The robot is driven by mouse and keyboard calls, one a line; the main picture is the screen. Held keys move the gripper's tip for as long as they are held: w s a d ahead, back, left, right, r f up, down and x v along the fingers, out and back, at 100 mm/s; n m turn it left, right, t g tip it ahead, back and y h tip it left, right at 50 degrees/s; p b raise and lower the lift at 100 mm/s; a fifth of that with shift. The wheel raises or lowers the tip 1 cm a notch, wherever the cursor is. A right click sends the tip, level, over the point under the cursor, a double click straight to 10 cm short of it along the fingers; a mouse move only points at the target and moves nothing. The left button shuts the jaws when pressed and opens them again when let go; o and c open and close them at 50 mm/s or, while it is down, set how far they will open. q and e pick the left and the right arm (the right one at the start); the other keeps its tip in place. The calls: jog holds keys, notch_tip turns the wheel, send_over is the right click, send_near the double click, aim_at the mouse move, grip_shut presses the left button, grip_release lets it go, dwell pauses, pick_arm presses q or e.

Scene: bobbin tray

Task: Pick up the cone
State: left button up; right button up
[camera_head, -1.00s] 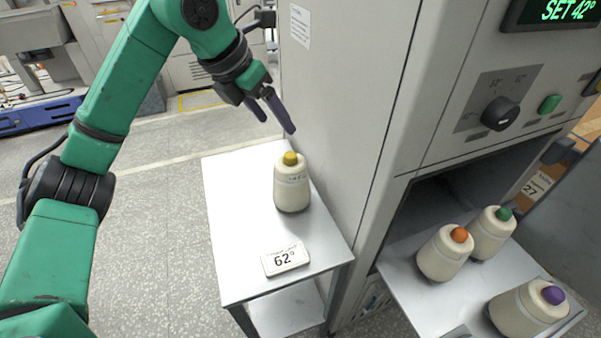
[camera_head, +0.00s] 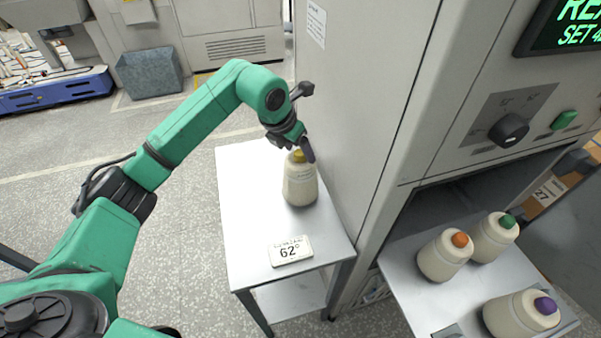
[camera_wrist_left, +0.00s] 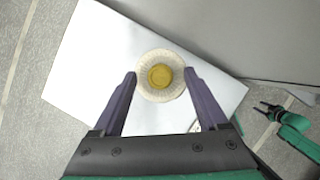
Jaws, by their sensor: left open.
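A cream cone (camera_head: 300,185) with a yellow tip stands upright on a small white side table (camera_head: 240,215). In the left wrist view the cone (camera_wrist_left: 148,68) shows from above, its round yellow top (camera_wrist_left: 160,76) between and just ahead of the two fingertips. My left gripper (camera_head: 303,153) is at the cone's top, and its fingers (camera_wrist_left: 160,78) are open, one on each side of the yellow tip. I cannot tell whether either finger touches the cone. My right gripper does not show in the head view.
A card reading 62° (camera_head: 290,251) lies at the table's front. A tall grey cabinet (camera_head: 365,110) rises close on the table's right. A metal shelf (camera_head: 410,300) further right holds cones with orange (camera_head: 460,240), green (camera_head: 507,221) and purple (camera_head: 545,306) tips.

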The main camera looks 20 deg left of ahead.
pick_arm(q)
jog(key=shift+s, duration=0.1)
jog(key=shift+c, duration=1.2)
grip_shut()
jog(key=shift+r, duration=0.1)
